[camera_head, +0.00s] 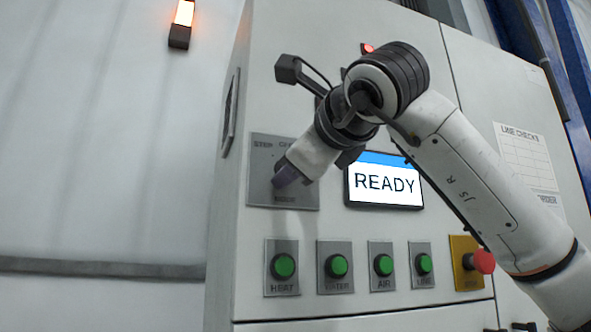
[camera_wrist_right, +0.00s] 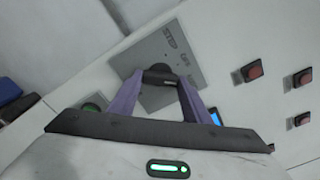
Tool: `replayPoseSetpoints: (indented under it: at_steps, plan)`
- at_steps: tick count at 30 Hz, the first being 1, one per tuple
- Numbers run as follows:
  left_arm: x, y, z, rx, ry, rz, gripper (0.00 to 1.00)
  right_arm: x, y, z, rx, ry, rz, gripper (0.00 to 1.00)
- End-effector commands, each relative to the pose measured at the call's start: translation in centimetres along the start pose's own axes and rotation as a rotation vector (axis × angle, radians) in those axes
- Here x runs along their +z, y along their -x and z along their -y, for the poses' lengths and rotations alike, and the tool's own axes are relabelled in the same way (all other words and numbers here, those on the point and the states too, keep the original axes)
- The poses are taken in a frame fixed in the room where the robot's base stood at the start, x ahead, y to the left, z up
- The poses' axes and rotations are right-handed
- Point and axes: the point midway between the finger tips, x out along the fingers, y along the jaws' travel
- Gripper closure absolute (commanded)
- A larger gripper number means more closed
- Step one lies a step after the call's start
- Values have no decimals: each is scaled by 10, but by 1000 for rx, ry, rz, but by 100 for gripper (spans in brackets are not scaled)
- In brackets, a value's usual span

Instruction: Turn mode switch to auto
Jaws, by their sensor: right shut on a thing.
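The mode switch has a grey plate (camera_head: 303,196) on the cabinet's front, left of the screen. STEP and part of another label show on it; the gripper hides much of the rest. In the right wrist view the plate (camera_wrist_right: 150,52) carries a dark knob (camera_wrist_right: 158,74). My right gripper (camera_head: 285,177) is at the plate. Its purple fingers (camera_wrist_right: 160,82) stand on both sides of the knob and are shut on it. Which label the knob points to cannot be told. My left gripper is not in view.
The lit screen (camera_head: 384,182) reads READY. Below are several green buttons (camera_head: 283,266) and a red emergency knob (camera_head: 482,261) on a yellow plate. My right arm passes in front of the cabinet (camera_head: 350,306). An orange lamp (camera_head: 183,14) glows on the wall at left.

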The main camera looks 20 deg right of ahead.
Motion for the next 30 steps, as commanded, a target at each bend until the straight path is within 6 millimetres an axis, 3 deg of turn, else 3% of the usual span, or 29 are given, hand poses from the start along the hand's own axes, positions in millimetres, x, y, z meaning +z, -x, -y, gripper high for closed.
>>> replayPoseSetpoints:
  at_steps: [9,25,26,28,30]
  plan:
    - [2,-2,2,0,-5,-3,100,0,0,-3,4,-109,-2,79]
    - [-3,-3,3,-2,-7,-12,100,0,0,-2,4,-131,-2,79]
    - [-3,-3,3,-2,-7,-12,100,0,0,-2,4,-131,-2,51]
    - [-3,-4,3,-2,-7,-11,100,0,0,-2,4,-130,-1,39]
    - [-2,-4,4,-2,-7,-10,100,0,0,-2,3,-130,-1,38]
